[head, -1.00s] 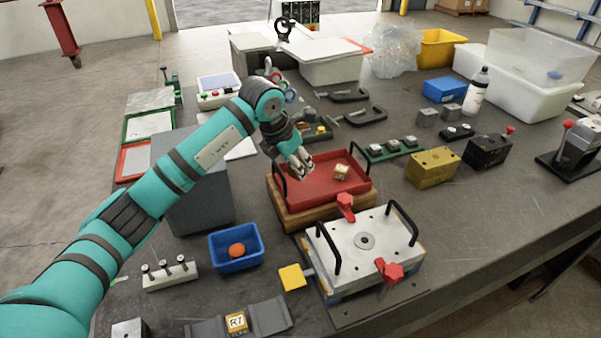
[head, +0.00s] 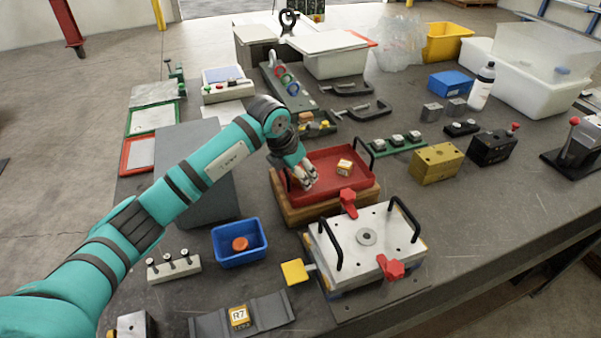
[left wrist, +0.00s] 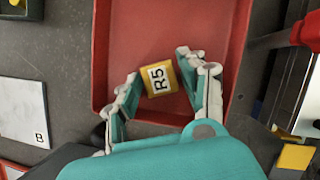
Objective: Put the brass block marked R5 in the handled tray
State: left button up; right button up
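The brass block marked R5 (left wrist: 158,79) lies on the floor of the red handled tray (left wrist: 215,12), its label facing up. In the head view the block (head: 344,167) is right of the middle of the tray (head: 322,188), which has black handles and sits on a wooden base. My left gripper (head: 309,184) is low over the tray's left part, left of the block. In the left wrist view its fingers (left wrist: 158,68) are spread, with the block showing between them; I see no finger clearly touching it. My right gripper is not in view.
A block marked R7 (head: 239,316) sits on a grey rest (head: 268,312) at the front. A silver plate fixture (head: 345,250) with red clamps stands in front of the tray. A blue bin (head: 222,244) with an orange piece and a grey box (head: 198,200) are left.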

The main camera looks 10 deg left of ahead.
pick_arm(q)
jog(key=shift+r, duration=0.1)
jog(key=b+v, duration=0.2)
jog(key=v, duration=1)
jog(key=shift+r, duration=0.1)
jog(key=shift+r, duration=0.35)
notch_tip(320, 180, up, 8)
jog(key=p, duration=0.5)
